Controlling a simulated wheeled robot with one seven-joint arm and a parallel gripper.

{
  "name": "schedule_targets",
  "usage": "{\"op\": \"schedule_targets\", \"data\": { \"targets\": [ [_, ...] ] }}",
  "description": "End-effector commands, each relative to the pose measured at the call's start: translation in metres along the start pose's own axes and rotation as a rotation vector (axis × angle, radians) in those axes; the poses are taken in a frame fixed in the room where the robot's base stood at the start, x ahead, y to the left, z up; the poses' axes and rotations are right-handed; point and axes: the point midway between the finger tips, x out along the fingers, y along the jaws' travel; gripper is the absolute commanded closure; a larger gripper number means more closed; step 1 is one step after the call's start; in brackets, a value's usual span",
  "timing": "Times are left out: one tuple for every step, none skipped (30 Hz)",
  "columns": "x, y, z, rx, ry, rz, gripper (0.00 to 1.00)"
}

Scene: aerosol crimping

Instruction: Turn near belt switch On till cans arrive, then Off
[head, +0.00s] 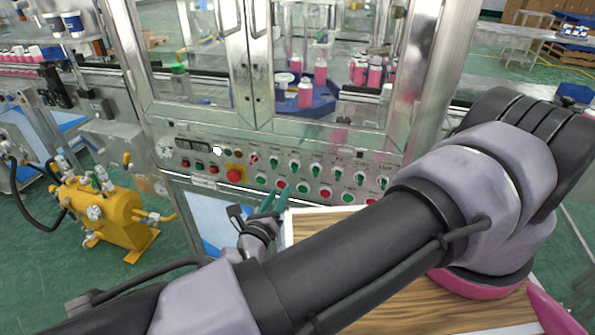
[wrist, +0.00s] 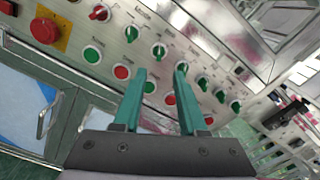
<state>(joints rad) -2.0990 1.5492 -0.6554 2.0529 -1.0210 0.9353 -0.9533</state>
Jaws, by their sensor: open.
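The control panel (head: 215,168) runs along the front of the machine. It carries a row of green rotary switches (head: 274,162) and a red-handled rotary switch (head: 253,159), with green and red push buttons below. The labels are too small to read, so I cannot tell which switch is the near belt's. My gripper (head: 275,192) is open and empty in front of the panel. In the wrist view its teal fingertips (wrist: 160,70) straddle the area just below one green rotary switch (wrist: 158,51). Pink cans (head: 305,94) stand inside the machine, and more cans (head: 18,56) stand on the left belt.
A red emergency button on a yellow plate (head: 235,174) is left of my gripper. A yellow pump unit (head: 112,215) stands on the floor at left. A wooden tabletop (head: 425,300) lies below my arm. Steel-framed glass doors (head: 252,60) rise above the panel.

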Motion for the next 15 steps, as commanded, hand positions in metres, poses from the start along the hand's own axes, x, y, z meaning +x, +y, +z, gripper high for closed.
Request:
{"op": "schedule_targets", "data": {
  "targets": [
    [0.000, 0.002, 0.001, -0.009, -0.014, 0.006, 0.59],
    [0.001, 0.002, 0.001, -0.013, -0.019, 0.008, 0.59],
    [0.004, 0.002, 0.001, -0.015, -0.022, 0.009, 0.59],
    [0.007, 0.002, 0.001, -0.016, -0.022, 0.008, 0.59],
    [0.011, 0.002, 0.001, -0.015, -0.021, 0.008, 0.59],
    [0.016, 0.002, 0.001, -0.014, -0.021, 0.006, 0.59],
    [0.021, 0.001, 0.001, -0.014, -0.020, 0.005, 0.59],
    [0.027, 0.001, 0.001, -0.016, -0.020, 0.005, 0.59],
    [0.035, 0.001, 0.001, -0.016, -0.020, 0.005, 0.59],
    [0.041, 0.001, 0.001, -0.014, -0.020, 0.004, 0.59],
    [0.047, 0.001, 0.001, -0.015, -0.019, 0.005, 0.59],
    [0.055, 0.001, 0.001, -0.016, -0.019, 0.004, 0.59],
    [0.060, 0.001, 0.002, -0.015, -0.019, 0.004, 0.59],
    [0.066, 0.001, 0.002, -0.014, -0.019, 0.004, 0.59],
    [0.073, 0.001, 0.002, -0.015, -0.019, 0.005, 0.59]
  ]
}}
